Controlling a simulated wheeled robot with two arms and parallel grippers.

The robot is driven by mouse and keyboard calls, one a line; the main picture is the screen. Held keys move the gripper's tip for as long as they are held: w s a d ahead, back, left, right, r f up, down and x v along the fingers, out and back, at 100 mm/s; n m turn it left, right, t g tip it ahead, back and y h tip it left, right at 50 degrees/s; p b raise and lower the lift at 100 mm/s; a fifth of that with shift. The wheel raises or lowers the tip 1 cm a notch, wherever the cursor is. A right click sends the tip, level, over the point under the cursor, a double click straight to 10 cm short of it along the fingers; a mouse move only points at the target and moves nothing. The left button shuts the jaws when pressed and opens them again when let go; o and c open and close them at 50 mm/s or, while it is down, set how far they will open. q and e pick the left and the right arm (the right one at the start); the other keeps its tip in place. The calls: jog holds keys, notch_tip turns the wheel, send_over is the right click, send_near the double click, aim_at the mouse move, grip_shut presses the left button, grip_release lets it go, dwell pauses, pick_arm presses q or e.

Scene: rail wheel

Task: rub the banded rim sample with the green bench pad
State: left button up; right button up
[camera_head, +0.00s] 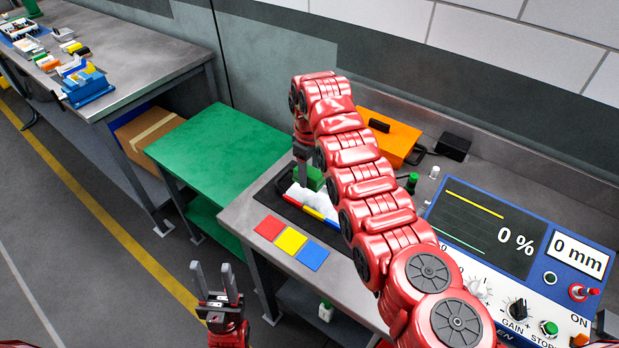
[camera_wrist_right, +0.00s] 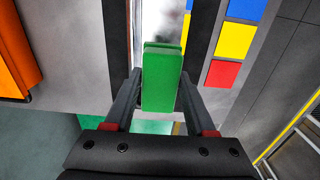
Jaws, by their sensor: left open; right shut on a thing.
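The banded rim sample (camera_head: 309,198) lies on a dark mat on the grey bench. Its top is whitish and its near side shows red, yellow and blue bands. My right gripper (camera_head: 303,170) is over its left end, shut on the green bench pad (camera_head: 314,178). In the right wrist view the green pad (camera_wrist_right: 162,80) sits between both fingers, over a pale part of the sample (camera_wrist_right: 172,22). I cannot tell whether the pad touches the sample. My right arm hides the sample's right end. My left gripper (camera_head: 218,283) is open and empty, left of the bench.
Red (camera_head: 270,228), yellow (camera_head: 290,241) and blue (camera_head: 312,255) squares lie in front of the mat. An orange case (camera_head: 392,135) stands behind. A blue-framed gauge panel (camera_head: 490,245) is at the right. A green table (camera_head: 215,150) adjoins the bench at the left.

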jog(key=shift+r+b, duration=0.4)
jog(key=shift+r, duration=1.15)
